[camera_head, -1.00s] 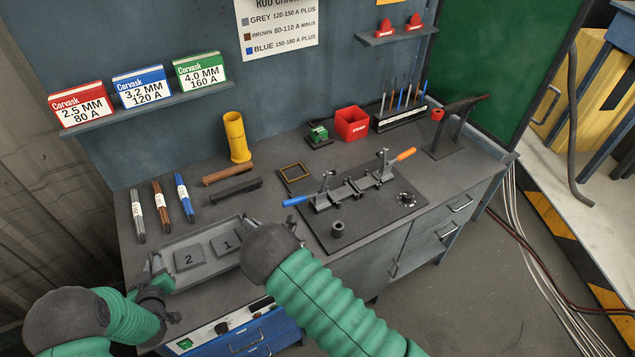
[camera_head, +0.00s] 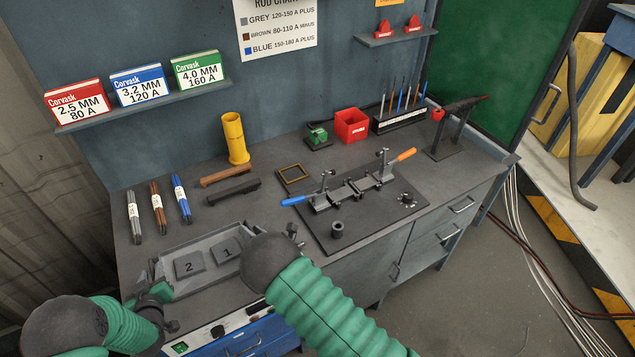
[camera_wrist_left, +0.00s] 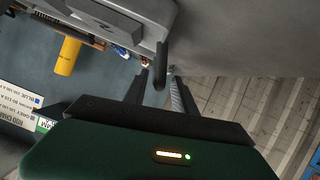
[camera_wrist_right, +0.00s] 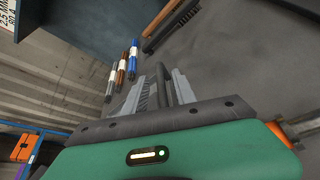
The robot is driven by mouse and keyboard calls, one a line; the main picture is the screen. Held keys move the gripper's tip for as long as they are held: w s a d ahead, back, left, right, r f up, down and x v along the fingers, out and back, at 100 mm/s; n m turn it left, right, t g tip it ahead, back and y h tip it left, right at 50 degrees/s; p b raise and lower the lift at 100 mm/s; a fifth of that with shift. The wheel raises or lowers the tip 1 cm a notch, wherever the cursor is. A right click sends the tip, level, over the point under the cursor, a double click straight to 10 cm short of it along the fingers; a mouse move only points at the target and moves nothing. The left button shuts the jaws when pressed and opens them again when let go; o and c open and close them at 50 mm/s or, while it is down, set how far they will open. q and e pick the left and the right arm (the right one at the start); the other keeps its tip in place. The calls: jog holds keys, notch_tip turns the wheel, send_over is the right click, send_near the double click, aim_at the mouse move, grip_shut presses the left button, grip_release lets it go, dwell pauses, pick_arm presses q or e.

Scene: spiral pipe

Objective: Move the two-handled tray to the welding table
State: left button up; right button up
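The grey two-handled tray (camera_head: 208,279) lies at the bench's front left, carrying flat plates marked 1 (camera_head: 226,250) and 2 (camera_head: 189,265). My left gripper (camera_head: 160,296) is at the tray's left end. In the left wrist view, its fingers (camera_wrist_left: 160,88) stand apart on either side of a dark tray handle (camera_wrist_left: 161,65), with gaps visible. My right gripper (camera_head: 292,233) is beyond the tray's right end, mostly hidden by my forearm.
A clamp fixture on a dark plate (camera_head: 385,222) stands right of my right gripper. A yellow cylinder (camera_head: 236,138) and red box (camera_head: 351,124) stand near the wall.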

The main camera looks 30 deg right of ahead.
pick_arm(q)
jog(key=shift+s+r, duration=0.15)
jog(key=shift+s, duration=0.25)
pick_arm(e)
jog(key=shift+w, duration=0.1)
jog(key=shift+s, duration=0.2)
pick_arm(q)
jog(key=v, duration=1.1)
pick_arm(e)
jog(key=v, duration=1.1)
jog(key=shift+s, duration=0.4)
jog(key=shift+d+r, duration=0.15)
jog(key=shift+d, duration=0.05)
